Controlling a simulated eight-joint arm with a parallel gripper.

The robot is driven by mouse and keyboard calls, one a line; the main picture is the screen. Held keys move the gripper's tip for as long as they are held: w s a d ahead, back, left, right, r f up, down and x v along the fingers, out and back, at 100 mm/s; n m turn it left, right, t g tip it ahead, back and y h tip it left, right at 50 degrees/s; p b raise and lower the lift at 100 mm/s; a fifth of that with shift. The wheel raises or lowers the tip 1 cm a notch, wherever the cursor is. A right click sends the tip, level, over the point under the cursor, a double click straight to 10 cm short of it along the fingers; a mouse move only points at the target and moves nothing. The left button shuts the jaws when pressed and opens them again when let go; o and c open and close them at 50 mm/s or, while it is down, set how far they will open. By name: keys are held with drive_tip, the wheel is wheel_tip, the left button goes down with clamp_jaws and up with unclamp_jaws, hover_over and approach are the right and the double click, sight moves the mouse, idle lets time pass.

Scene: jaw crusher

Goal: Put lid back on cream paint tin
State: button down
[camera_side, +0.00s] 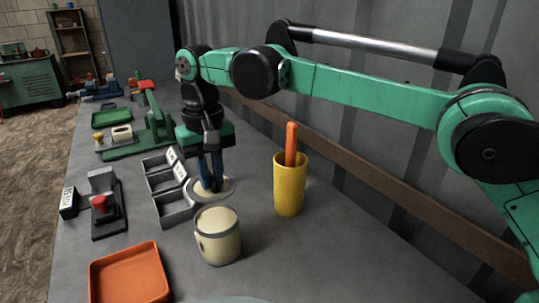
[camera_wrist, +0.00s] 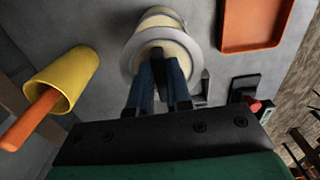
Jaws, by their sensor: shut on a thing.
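The round lid (camera_side: 228,188), with a pale rim and cream middle, is just behind the tin. My gripper (camera_side: 211,187) points down with its blue fingers shut on the lid's middle. In the wrist view the fingers (camera_wrist: 166,62) meet over the lid (camera_wrist: 127,63), which overlaps the tin in the picture. The lid is apart from the tin's top; any gap under it is hard to tell.
A yellow cup (camera_side: 289,193) with an orange-handled tool (camera_side: 291,143) stands right of the tin. A grey divided tray (camera_side: 176,211) is close to the lid's left. An orange tray (camera_side: 129,275) lies front left. A device with a red button (camera_side: 100,203) stands farther left.

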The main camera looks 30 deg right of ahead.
wheel_tip(320, 180, down, 6)
idle(0.6)
drive_tip(key=shift+f, duration=0.25)
idle(1.6)
drive_tip(key=shift+c, duration=1.3)
unclamp_jaws()
drive_tip(key=shift+r, duration=3.5)
